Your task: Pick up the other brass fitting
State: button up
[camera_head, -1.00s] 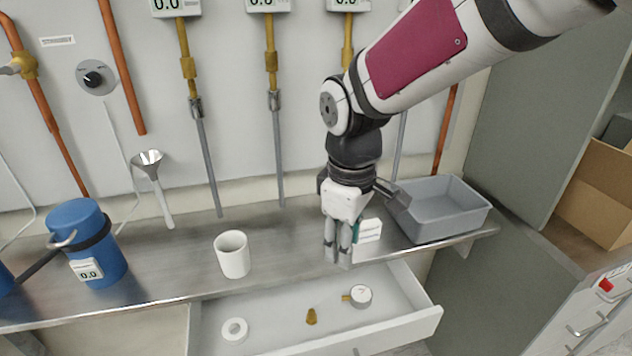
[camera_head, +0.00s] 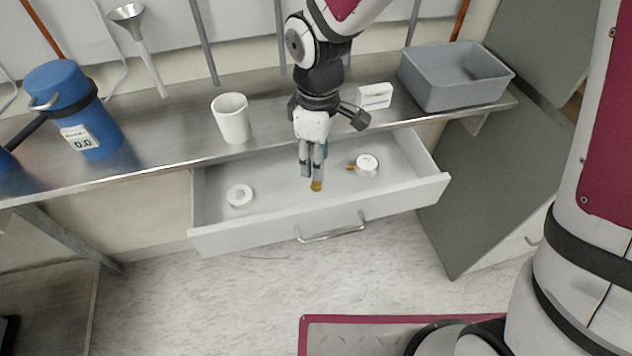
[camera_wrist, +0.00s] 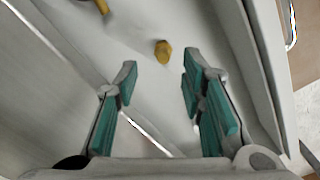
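A small brass fitting (camera_head: 316,186) lies on the floor of the open drawer (camera_head: 270,216), near the drawer's middle. The brass fitting also shows in the wrist view (camera_wrist: 163,52), ahead of and roughly between my fingertips. My gripper (camera_head: 312,174) points down into the drawer, with its tips close to the fitting and partly covering it in the head view. In the wrist view the teal-padded fingers of my gripper (camera_wrist: 159,72) are spread apart with nothing between them. No contact with the fitting is visible.
A round gauge (camera_head: 367,165) with a brass stem lies right of the fitting, and a white ring (camera_head: 239,196) lies left. The drawer walls surround my gripper.

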aim_at(316, 182)
jog(key=f, duration=0.2)
jog(key=f+b, duration=0.1)
jog(key=f, duration=0.2)
jog(key=shift+s+a, duration=0.1)
jog(key=shift+s, duration=0.1)
jog(key=shift+r, duration=0.1)
grip_shut()
